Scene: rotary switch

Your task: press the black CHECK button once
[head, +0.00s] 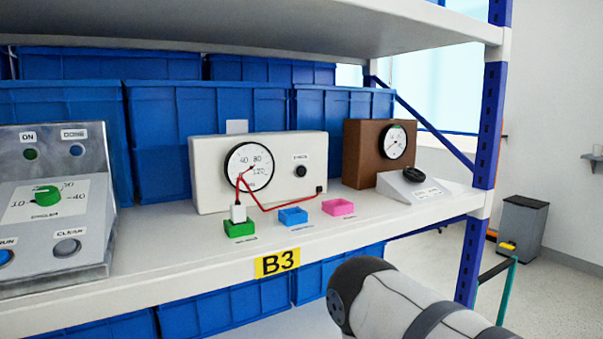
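The black CHECK button (301,171) is a round knob-like button on the right half of the front of a cream meter box (212,182). A small label sits just above it, too small to read surely. A round dial (249,166) with a red needle is on the same box, left of the button. Nothing touches the button or stands in front of it. Neither of my grippers is in view; only a link of my own arm shows at the bottom right, below the shelf edge.
On the shelf (370,222), a red cable runs to a white plug on a green block (240,228). Blue (293,216) and pink (338,207) blocks stand beside it. A grey switch panel (80,225) is at left; a brown gauge box (365,153) and black-knobbed wedge (428,188) are at right.

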